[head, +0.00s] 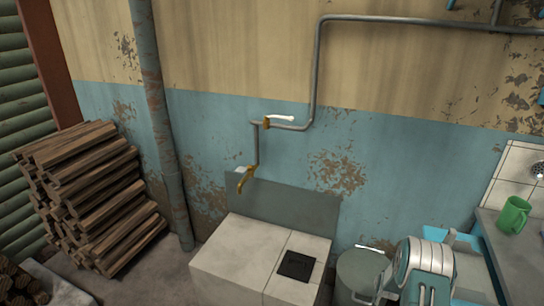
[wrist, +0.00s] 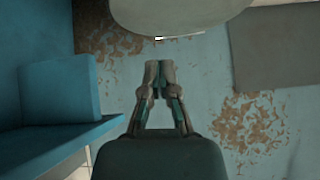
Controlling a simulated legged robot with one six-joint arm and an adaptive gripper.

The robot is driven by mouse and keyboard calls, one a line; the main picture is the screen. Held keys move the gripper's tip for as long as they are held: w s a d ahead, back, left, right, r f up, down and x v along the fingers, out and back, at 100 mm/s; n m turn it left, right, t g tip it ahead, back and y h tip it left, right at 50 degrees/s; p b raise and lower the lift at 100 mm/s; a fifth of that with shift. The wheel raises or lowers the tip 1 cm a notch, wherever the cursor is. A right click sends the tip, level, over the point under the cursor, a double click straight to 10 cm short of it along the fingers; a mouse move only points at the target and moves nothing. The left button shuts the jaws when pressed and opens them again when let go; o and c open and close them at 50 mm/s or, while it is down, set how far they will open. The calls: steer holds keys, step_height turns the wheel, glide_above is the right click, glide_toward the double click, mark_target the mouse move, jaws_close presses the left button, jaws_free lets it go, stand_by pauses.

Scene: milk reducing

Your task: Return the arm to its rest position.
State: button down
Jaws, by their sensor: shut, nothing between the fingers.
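My gripper (wrist: 159,68) shows in the wrist view, with its two fingers together at the tips and nothing between them. It points toward the blue peeling wall and a pale rounded object (wrist: 180,14) at the top edge, apart from both as far as I can see. In the head view my arm (head: 428,268), white and teal, is folded low at the lower right. The gripper's fingers cannot be made out in that view.
A white tiled block (head: 235,262) with a dark square plate stands below a wall pipe with a brass tap (head: 246,179). A grey-green round container (head: 360,272) stands beside my arm. A green mug (head: 514,215) sits on the right counter. Stacked logs (head: 95,195) fill the left.

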steer(key=a+r+n+y, duration=0.1)
steer(key=a+r, duration=0.2)
steer(key=r, duration=0.6)
steer(key=a+r, duration=0.3)
steer(key=r, duration=0.7)
steer(key=s+a+r+n+g+y, duration=0.1)
steer(key=s+a+r, duration=0.35)
steer(key=r, duration=0.35)
steer(key=s+a+r+n, duration=0.1)
steer(key=s+a+r, duration=0.35)
steer(key=r, duration=0.45)
steer(key=s+a+r+n, duration=0.1)
steer(key=s+a+r, duration=0.2)
steer(key=s, duration=0.7)
steer(key=s+a+r+n+g+y, duration=0.1)
steer(key=s+a+r, duration=0.2)
steer(key=s, duration=0.7)
steer(key=s+a+r, duration=0.3)
steer(key=s+a, duration=0.2)
steer(key=s, duration=0.5)
steer(key=shift+r+n, duration=0.35)
steer(key=shift+n, duration=0.05)
